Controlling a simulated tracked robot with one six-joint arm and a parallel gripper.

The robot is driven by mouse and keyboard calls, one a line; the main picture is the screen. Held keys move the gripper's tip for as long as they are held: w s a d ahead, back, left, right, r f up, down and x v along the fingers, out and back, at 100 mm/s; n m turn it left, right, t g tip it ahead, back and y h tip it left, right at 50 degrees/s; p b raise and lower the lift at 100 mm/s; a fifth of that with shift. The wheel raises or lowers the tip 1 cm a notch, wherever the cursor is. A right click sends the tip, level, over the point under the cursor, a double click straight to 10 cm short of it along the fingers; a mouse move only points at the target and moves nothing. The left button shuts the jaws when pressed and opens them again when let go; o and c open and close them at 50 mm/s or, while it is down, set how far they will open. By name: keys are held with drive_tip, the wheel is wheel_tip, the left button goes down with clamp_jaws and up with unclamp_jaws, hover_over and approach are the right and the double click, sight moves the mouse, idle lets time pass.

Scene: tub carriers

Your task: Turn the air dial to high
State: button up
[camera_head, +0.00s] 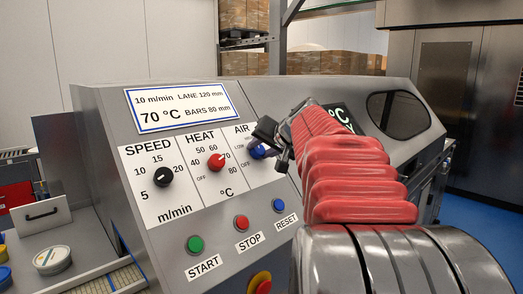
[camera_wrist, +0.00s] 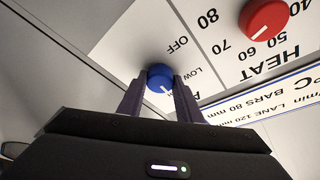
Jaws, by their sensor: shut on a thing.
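The blue air dial (camera_wrist: 160,77) is on the sloping control panel, below the letters AIR. My gripper (camera_wrist: 160,82) is shut on it, one dark finger on each side. The dial's white mark points down and right in the wrist view, past LOW and roughly toward the AIR lettering. In the head view the air dial (camera_head: 257,152) is partly covered by my gripper (camera_head: 266,140), which reaches in from the right.
The red heat dial (camera_head: 216,161) is close to the left of the air dial, pointing near 70. The black speed dial (camera_head: 163,177) is farther left. Green start (camera_head: 195,243), red stop (camera_head: 241,222) and blue reset (camera_head: 279,205) buttons are below. A display is partly hidden behind my arm.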

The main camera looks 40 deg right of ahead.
drive_tip(key=shift+m, duration=0.7)
drive_tip(key=o, duration=1)
drive_tip(key=shift+o, duration=0.2)
drive_tip(key=v, duration=1.3)
drive_tip(key=shift+s+a+r, duration=0.2)
drive_tip(key=shift+a+r, duration=0.05)
drive_tip(key=shift+r, duration=0.05)
